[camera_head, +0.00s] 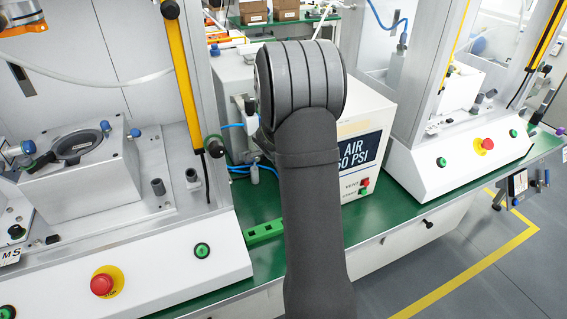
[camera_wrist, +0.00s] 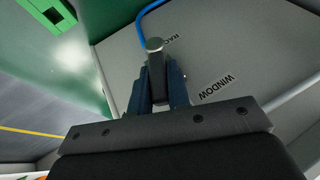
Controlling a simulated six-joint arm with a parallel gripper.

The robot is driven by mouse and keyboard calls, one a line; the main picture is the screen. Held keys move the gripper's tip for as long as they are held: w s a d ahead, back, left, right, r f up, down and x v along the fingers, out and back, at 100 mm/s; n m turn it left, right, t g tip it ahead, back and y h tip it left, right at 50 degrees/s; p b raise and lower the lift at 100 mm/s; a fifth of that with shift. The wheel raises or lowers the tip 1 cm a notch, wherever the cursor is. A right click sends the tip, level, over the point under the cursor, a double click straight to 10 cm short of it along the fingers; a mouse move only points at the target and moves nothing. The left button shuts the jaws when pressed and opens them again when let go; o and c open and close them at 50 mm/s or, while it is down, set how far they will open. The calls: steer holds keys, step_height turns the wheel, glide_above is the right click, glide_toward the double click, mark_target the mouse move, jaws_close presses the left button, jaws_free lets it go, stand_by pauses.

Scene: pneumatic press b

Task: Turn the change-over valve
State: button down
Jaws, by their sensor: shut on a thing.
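The change-over valve's grey handle (camera_wrist: 154,45) shows in the wrist view, its round end sticking out past my fingertips. My gripper (camera_wrist: 158,76) is shut on this handle, with a dark finger on each side. The valve body is mostly hidden behind the fingers. A grey panel behind it carries the label "WINDOW" (camera_wrist: 217,89) and a second, partly covered label. A blue hose (camera_wrist: 143,22) curves behind the handle. In the head view my arm covers the gripper and the handle.
The pale air box (camera_head: 381,118), marked "AIR" and "60 PSI", stands on the green bench (camera_head: 377,228) behind my arm. White press stations stand left and right, with red stop buttons (camera_head: 102,285) (camera_head: 487,144). A green block (camera_head: 264,232) lies left of my arm.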

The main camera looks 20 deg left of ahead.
steer(key=shift+s+d+t+y, duration=0.15)
steer(key=shift+t+y, duration=0.35)
stand_by(0.4)
steer(key=c, duration=1.4)
jaws_free()
steer(key=shift+f, duration=0.1)
steer(key=shift+o, duration=0.2)
steer(key=v, duration=1.2)
